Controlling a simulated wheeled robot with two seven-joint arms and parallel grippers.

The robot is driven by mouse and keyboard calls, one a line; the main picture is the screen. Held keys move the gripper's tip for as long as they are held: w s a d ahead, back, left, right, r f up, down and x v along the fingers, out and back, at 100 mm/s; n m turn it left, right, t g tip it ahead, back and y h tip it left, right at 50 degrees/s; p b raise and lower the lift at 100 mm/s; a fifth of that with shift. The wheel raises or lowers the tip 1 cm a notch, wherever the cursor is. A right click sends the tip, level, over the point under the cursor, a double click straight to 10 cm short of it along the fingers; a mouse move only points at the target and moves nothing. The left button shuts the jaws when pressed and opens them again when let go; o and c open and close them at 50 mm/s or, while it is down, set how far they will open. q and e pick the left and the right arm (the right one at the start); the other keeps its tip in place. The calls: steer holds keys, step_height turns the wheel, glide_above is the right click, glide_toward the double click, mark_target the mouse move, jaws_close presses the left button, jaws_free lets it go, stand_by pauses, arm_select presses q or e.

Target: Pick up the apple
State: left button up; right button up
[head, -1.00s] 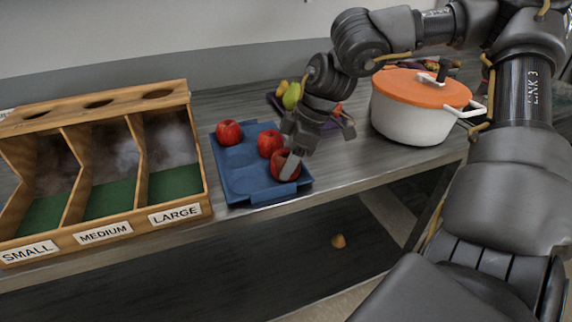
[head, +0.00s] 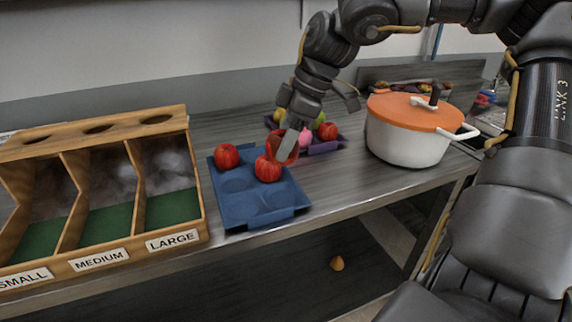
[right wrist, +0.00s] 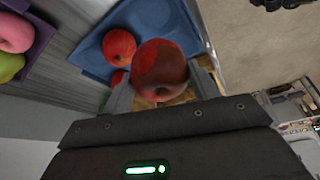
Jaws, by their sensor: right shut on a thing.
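My right gripper (head: 291,143) is shut on a red apple (head: 283,153) and holds it above the blue tray (head: 232,212). The held apple is partly hidden by a finger in the head view. In the right wrist view the apple (right wrist: 160,66) sits between the two fingers. Two more red apples are in the tray: one at its back left (head: 227,156) and one nearer the middle (head: 267,169). My left gripper is not in view.
A wooden bin (head: 128,252) labelled small, medium and large stands left of the tray. A purple tray (head: 326,147) with fruit lies behind the gripper. A white pot (head: 400,146) with an orange lid stands at right. An orange-brown object (head: 337,263) lies below the table.

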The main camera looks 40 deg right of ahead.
step_height(320, 180, up, 6)
steer(key=shift+r, duration=0.6)
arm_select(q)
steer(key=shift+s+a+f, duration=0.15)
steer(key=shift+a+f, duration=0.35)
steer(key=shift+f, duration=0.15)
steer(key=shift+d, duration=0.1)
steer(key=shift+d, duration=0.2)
